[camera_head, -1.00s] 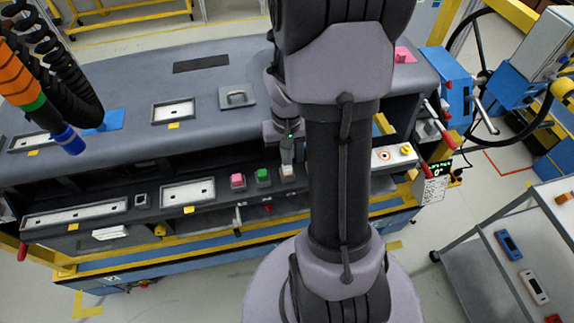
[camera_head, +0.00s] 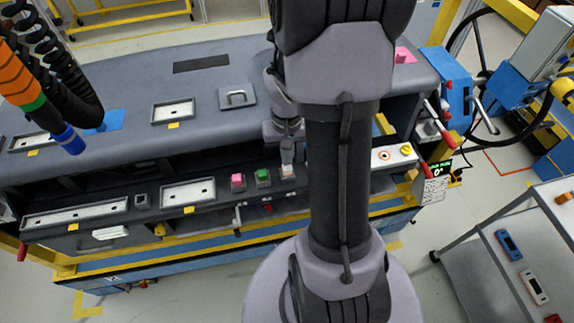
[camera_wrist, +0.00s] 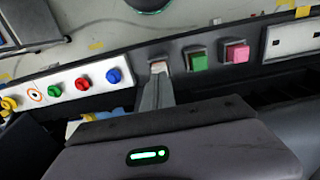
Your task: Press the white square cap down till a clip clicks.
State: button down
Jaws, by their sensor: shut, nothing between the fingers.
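The white square cap (camera_head: 288,172) is on the front strip of the dashboard, just right of the green square button. My gripper (camera_head: 287,164) is shut and empty, pointing down with its tip at the cap. In the wrist view the closed fingers (camera_wrist: 158,78) reach the cap (camera_wrist: 157,66) and cover much of it. Its lower edge is hidden, and I cannot tell how deep it sits.
A green button (camera_wrist: 197,59) and a pink button (camera_wrist: 235,52) stand close beside the cap. On the other side are a blue knob (camera_wrist: 113,76) and a red knob (camera_wrist: 83,84). An open recess (camera_head: 130,170) lies behind the strip.

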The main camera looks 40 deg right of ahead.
jog(key=shift+f+b, duration=1.05)
jog(key=shift+f, duration=0.1)
dwell(1.2)
dwell(0.4)
notch_tip(320, 180, up, 8)
jog(key=p, duration=0.6)
jog(key=s+a+n+t+y+b, duration=0.1)
jog(key=s+a+t+b, duration=0.2)
jog(key=a+b, duration=0.7)
jog(key=s+a+t+b, duration=0.2)
jog(key=s+a+b, duration=0.1)
jog(key=a+b, duration=0.7)
jog(key=a, duration=0.3)
jog(key=shift+s+f+n+t+y, duration=0.2)
jog(key=shift+f+n+t+y, duration=0.2)
